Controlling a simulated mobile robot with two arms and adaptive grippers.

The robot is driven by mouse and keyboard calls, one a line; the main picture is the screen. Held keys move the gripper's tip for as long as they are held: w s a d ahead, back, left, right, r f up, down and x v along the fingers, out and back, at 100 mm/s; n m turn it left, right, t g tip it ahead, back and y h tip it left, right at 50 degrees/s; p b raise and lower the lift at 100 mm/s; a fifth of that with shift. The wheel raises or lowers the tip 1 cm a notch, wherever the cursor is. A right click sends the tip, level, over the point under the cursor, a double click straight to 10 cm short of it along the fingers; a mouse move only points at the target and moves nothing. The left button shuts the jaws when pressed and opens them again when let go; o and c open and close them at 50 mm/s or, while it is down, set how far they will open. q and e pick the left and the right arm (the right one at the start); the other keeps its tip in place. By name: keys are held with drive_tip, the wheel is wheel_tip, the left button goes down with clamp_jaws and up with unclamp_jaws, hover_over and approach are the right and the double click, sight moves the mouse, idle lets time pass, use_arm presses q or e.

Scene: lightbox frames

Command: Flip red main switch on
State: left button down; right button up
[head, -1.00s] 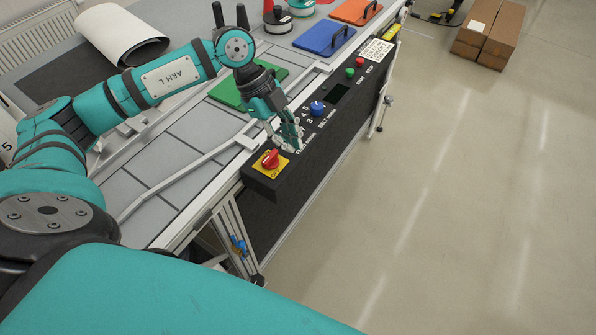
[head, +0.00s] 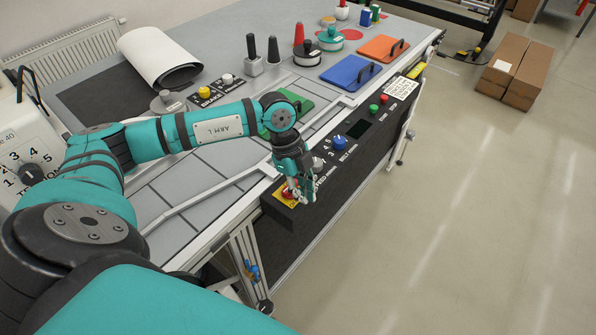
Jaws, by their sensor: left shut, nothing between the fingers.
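The red main switch (head: 287,195) sits on a yellow plate (head: 281,201) at the near end of the black control panel. My left gripper (head: 298,197) is shut and empty, with its fingertips at the switch. The fingers cover part of the red knob, so I cannot tell its exact angle or whether they touch it. My right gripper is not in the head view.
Further along the panel are a blue knob (head: 339,143), a green button (head: 374,109) and a red button (head: 384,98). Green, blue (head: 350,75) and orange (head: 382,49) plates with handles lie on the bench. Open floor is to the right.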

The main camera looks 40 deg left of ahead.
use_arm(q)
drive_tip(key=a+f+p, duration=0.1)
drive_tip(key=f+p, duration=0.1)
drive_tip(key=shift+w+a+f, duration=0.1)
drive_tip(key=shift+a+f, duration=0.25)
drive_tip(key=shift+f, duration=0.05)
drive_tip(key=shift+a+f+p, duration=0.1)
drive_tip(key=shift+a+p, duration=0.2)
drive_tip(key=shift+a, duration=0.35)
drive_tip(key=shift+d, duration=0.1)
